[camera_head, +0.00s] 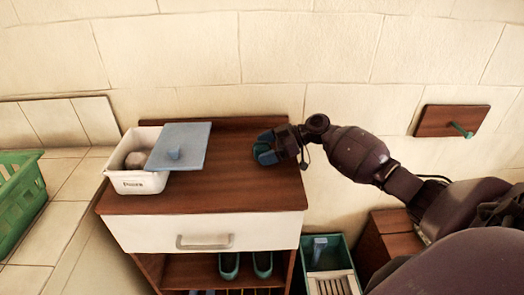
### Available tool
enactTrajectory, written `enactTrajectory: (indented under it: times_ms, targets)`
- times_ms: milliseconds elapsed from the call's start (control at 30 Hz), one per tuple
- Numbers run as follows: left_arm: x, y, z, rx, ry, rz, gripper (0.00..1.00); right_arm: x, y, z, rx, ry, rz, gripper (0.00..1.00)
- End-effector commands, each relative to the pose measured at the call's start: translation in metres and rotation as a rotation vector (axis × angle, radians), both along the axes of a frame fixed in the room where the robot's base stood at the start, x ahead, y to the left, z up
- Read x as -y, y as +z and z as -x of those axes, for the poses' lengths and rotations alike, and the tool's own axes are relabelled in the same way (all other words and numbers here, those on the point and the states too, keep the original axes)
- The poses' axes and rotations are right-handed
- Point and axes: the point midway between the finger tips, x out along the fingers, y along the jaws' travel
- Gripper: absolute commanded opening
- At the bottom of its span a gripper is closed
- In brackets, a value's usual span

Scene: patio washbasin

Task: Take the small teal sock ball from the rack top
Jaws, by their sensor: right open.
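My right gripper (272,146) reaches in from the right over the back right of the brown rack top (225,192). It is open. A small teal shape, which looks like the sock ball (264,154), shows at its fingertips, low over the wood. The fingers partly cover it, and I cannot tell whether they touch it. My left gripper is not in view.
A white labelled box (140,182) stands on the rack top's left, holding a greyish round thing (135,160). A blue lid (180,146) lies tilted across its right side. Teal shoes (246,265) sit below the drawer (202,232). A wall peg (462,130) projects at right.

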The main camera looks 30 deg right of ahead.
Motion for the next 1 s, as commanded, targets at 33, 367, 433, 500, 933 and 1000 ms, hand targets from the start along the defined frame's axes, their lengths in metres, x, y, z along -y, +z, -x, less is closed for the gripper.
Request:
enactTrajectory:
  times_ms: [33, 367, 433, 500, 933, 1000]
  targets:
    - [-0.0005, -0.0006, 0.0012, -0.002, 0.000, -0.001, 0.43, -0.0022, -0.0007, -0.0015, 0.000, 0.000, 0.000, 0.87]
    - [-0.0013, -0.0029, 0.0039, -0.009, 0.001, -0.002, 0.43, -0.0034, -0.0020, -0.0022, 0.000, 0.000, 0.000, 0.76]
    - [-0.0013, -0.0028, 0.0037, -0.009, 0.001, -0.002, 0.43, -0.0033, -0.0020, -0.0021, 0.000, 0.000, 0.000, 0.66]
    - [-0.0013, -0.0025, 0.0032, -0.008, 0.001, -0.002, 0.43, -0.0033, -0.0019, -0.0021, 0.000, 0.000, 0.000, 0.55]
    - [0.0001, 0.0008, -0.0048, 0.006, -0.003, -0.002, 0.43, -0.0032, -0.0015, -0.0021, 0.000, 0.000, 0.000, 0.34]
    - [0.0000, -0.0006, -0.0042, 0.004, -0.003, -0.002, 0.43, -0.0035, -0.0002, -0.0021, 0.000, 0.000, 0.000, 0.34]
